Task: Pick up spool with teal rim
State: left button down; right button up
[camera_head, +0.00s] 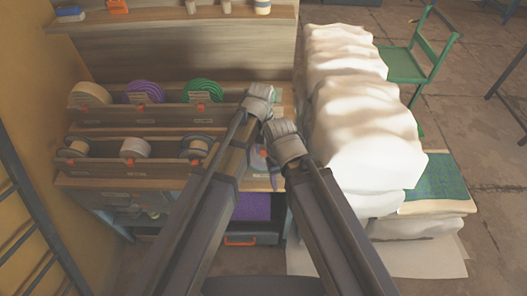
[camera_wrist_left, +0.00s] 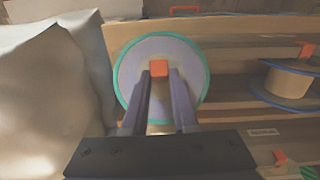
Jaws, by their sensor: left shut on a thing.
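The spool with the teal rim (camera_wrist_left: 126,84) faces the left wrist view, with a pale lilac-grey disc and an orange patch at its middle. My left gripper (camera_wrist_left: 160,98) is shut on this spool, its two fingers over the middle of the disc. In the head view my left gripper (camera_head: 261,97) is at the right end of the shelf, and the spool is mostly hidden behind it. My right gripper (camera_head: 287,148) is just below and right of the left one. Its fingertips are hidden, so I cannot tell its opening.
Spools with pale cores (camera_head: 135,147) sit in the lower shelf row. A tan roll (camera_head: 90,93), a purple roll (camera_head: 145,91) and a green roll (camera_head: 202,90) are in the upper row. White bundles (camera_head: 370,140) stand close on the right, before a green chair (camera_head: 410,62).

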pick_arm(q)
jog(key=shift+r, duration=0.1)
dwell(0.4)
notch_tip(320, 180, up, 10)
jog(key=p, duration=1)
